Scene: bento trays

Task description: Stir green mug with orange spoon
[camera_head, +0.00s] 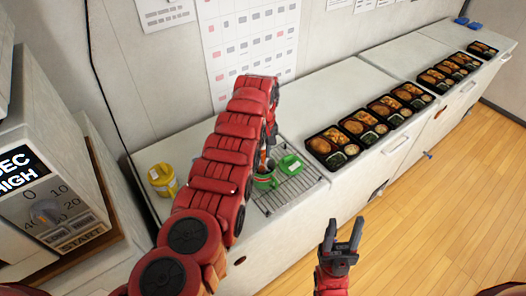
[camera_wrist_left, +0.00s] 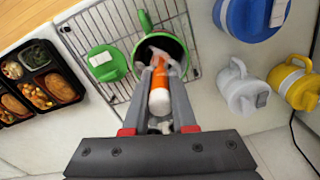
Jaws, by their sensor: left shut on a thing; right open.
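The green mug (camera_head: 265,182) stands on a wire rack, partly hidden by my left arm in the head view. It also shows in the left wrist view (camera_wrist_left: 174,45), with its dark open mouth facing the camera. My left gripper (camera_wrist_left: 161,71) is shut on the orange spoon (camera_wrist_left: 158,88), which has an orange and white handle. The spoon's far end is over or inside the mug's mouth; its depth is hard to tell. My right gripper (camera_head: 342,238) is open and empty, in front of the counter and away from the mug.
A green lid-like object (camera_head: 291,165) lies beside the mug on the wire rack (camera_head: 300,187). A yellow mug (camera_head: 162,179) stands left. The wrist view shows a white mug (camera_wrist_left: 240,90) and blue container (camera_wrist_left: 250,14). Several bento trays (camera_head: 331,147) line the counter at right.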

